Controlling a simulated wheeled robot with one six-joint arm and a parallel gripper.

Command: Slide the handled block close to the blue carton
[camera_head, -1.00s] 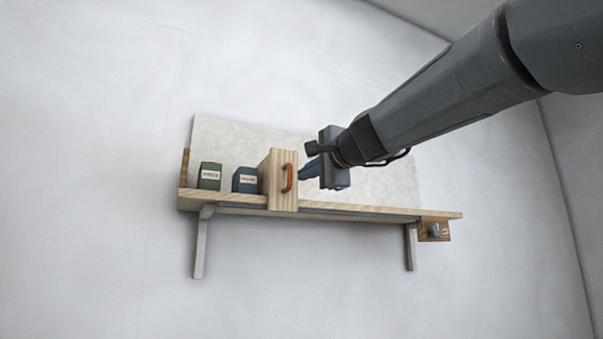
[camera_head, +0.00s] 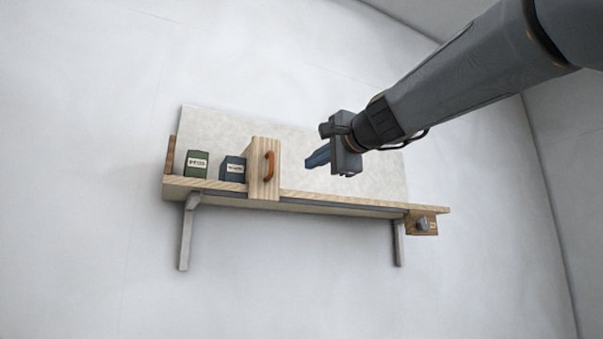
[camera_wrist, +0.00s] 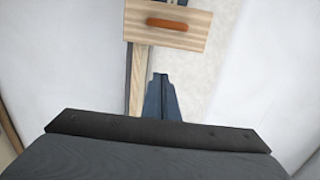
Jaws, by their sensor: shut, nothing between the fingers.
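The handled block (camera_head: 262,180) is pale wood with an orange-brown handle (camera_head: 269,166) on its front. It stands upright on the wall shelf, just right of the blue carton (camera_head: 232,170), with little or no gap visible between them. In the wrist view the block (camera_wrist: 190,38) is at the top, its handle facing me, and it hides most of the carton. My gripper (camera_head: 309,163) is shut and empty, to the right of the block and apart from it. Its blue fingers (camera_wrist: 160,82) point toward the block in the wrist view.
A green carton (camera_head: 196,165) stands left of the blue one, near the shelf's left end stop (camera_head: 169,155). The wooden shelf (camera_head: 340,200) is bare to the right of the block. A small bracketed box (camera_head: 422,224) hangs at its right end.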

